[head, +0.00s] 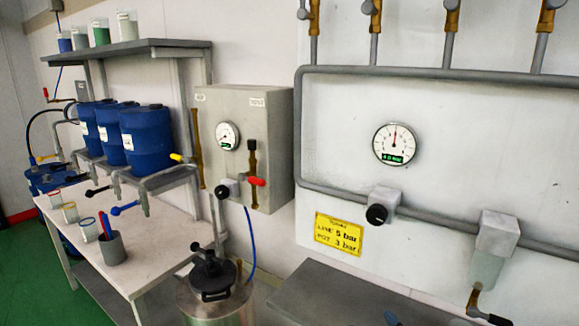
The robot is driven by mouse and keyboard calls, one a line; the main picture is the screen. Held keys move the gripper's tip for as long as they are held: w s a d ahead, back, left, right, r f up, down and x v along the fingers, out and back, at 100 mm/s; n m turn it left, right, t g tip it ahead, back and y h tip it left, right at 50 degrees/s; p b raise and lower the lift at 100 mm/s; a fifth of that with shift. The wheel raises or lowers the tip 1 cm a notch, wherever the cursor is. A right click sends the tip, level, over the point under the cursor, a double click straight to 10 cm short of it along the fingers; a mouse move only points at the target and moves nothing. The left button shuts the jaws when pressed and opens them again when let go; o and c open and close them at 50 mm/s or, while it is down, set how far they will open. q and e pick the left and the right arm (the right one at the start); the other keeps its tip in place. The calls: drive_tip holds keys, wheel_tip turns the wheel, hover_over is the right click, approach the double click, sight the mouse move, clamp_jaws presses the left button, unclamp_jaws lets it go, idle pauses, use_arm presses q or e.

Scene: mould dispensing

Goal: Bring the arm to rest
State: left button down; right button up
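Neither of my grippers shows in the head view, and no arm of mine can be made out. A metal pressure pot (217,301) with a black lid fitting (213,276) stands at the bottom, cut off by the frame edge. A grey box (243,145) on the wall above it carries a small round gauge (228,136) and a red-handled valve (256,181). A larger round gauge (395,145) with a green readout is on the white wall panel at the right. Its small figures are hard to read. A black knob (377,214) sits below it.
A worktable (165,235) on the left holds a grey cup (112,248) of tools and several small cups. Blue drums (146,141) stand on a rack behind it. A grey surface (345,300) lies at the bottom right. A yellow sign (338,234) reads line 5 bar, pot 3 bar.

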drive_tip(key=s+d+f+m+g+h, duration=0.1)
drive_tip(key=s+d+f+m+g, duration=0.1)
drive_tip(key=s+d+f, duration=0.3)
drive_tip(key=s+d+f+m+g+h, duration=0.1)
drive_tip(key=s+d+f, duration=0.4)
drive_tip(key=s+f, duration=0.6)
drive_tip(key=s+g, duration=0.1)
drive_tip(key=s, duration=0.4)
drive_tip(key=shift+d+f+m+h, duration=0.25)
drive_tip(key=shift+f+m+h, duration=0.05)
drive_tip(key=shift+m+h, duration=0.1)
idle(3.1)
